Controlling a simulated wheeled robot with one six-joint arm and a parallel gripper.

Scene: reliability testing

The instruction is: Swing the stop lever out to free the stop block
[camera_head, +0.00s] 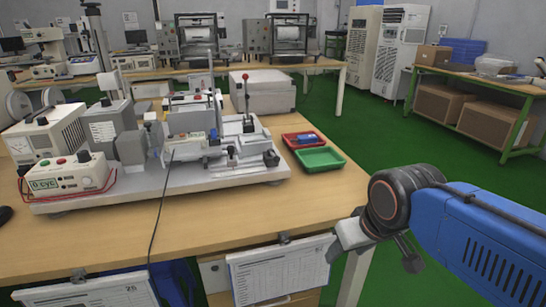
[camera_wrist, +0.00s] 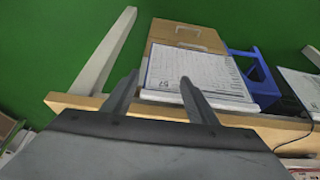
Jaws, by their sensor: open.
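A test rig on a pale base plate (camera_head: 190,182) stands on the wooden bench at the left. At its right end an upright lever with a red knob (camera_head: 245,77) rises from a metal bracket, and a black knob (camera_head: 271,158) sits lower, near the plate's edge. I cannot tell for sure which part is the stop lever, and the stop block is too small to make out. My gripper (camera_wrist: 160,77) is open and empty, with its fingers apart over the bench's front edge. It is away from the rig, to its front right.
A red tray (camera_head: 303,140) with a blue item and a green tray (camera_head: 319,159) lie right of the rig. A control box (camera_head: 70,175) with a cable stands at the left. Paper sheets (camera_head: 281,270) hang on the bench front. Bare bench (camera_head: 230,215) lies before the rig.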

